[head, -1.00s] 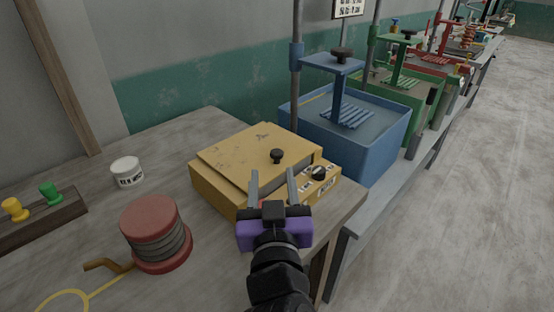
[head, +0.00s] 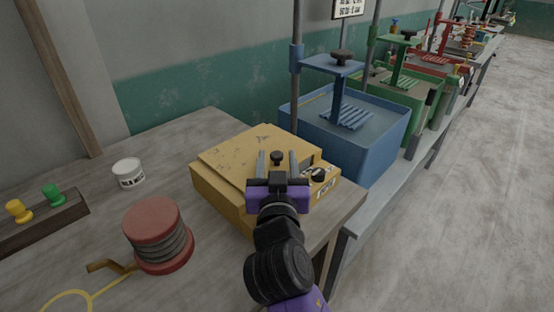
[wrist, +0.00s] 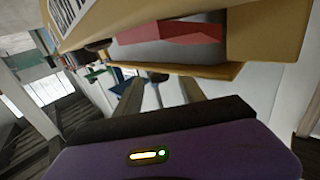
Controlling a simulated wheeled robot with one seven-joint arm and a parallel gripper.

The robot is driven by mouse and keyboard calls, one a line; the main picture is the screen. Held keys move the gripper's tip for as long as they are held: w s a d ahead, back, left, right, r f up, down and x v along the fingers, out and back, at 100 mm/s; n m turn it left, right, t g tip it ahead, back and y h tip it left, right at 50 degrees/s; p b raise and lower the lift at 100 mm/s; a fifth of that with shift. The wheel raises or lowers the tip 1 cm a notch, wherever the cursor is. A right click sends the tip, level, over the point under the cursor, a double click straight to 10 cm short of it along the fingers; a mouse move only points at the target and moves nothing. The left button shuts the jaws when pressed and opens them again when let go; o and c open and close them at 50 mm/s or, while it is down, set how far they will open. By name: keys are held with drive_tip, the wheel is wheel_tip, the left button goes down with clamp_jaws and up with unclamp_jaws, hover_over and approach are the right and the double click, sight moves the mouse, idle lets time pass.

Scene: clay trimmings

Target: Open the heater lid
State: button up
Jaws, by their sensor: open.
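The heater (head: 220,190) is a yellow box on the near bench, and its flat, scuffed lid (head: 235,150) lies closed on top. A black knob (head: 277,157) stands near the lid's front edge. My gripper (head: 277,163) is open and empty, its two fingers on either side of the knob as the head view shows it. In the wrist view, a small dark shape, likely the knob (wrist: 157,76), shows between the open fingers (wrist: 161,90). I cannot tell whether either finger touches it. My wrist hides part of the heater's front.
A black dial (head: 318,175) sits on the heater's front right. A red spool (head: 155,230), a white jar (head: 128,172) and a rack with yellow and green pegs (head: 40,220) stand to the left. A blue tub (head: 385,150) stands at the right, beyond the heater.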

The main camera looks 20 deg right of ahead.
drive_tip(key=shift+c, duration=0.5)
clamp_jaws()
idle(0.8)
